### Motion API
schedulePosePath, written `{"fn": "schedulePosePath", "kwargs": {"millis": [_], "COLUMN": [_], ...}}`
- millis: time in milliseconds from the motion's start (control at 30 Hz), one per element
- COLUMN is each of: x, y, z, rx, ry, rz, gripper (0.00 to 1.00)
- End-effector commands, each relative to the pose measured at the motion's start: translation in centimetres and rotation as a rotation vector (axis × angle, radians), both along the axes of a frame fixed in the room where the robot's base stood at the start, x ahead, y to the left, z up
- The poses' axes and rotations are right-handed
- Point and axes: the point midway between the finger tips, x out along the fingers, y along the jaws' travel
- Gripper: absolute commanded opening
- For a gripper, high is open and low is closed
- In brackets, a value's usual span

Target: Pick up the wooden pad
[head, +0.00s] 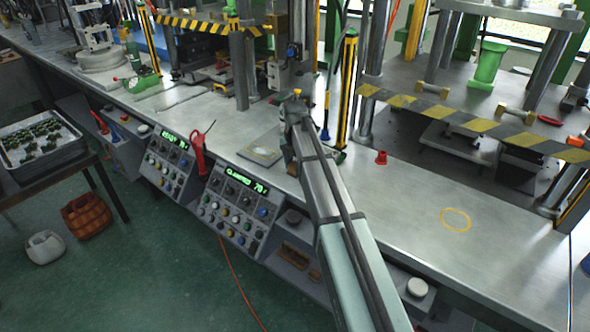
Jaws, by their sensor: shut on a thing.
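My arm reaches across the steel bench, and my gripper (291,164) points down just above or at the bench top, beside the control panels. It is shut on a small brown piece, which looks like the wooden pad (292,171). Only a little of the pad shows, and my arm hides the rest. I cannot tell whether the pad is touching the bench or lifted off it.
A grey plate (262,152) lies just left of my gripper. A yellow-black post (343,85) and press columns stand behind. A red part (381,157) stands to the right. The bench around the yellow ring (455,219) is clear. Control panels (238,208) slope along the front.

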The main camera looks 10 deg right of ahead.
Motion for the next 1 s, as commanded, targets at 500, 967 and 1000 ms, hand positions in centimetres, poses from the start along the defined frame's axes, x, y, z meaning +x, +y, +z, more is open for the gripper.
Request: {"fn": "schedulePosePath", "kwargs": {"millis": [500,967,1000], "x": [0.1,0.0,0.0], "y": [0.0,0.0,0.0], "z": [4.9,9.9,10.0], "rx": [0.000,0.000,0.000], "ry": [-0.001,0.000,0.000], "rz": [0.000,0.000,0.000], "gripper": [0.16,0.16,0.16]}}
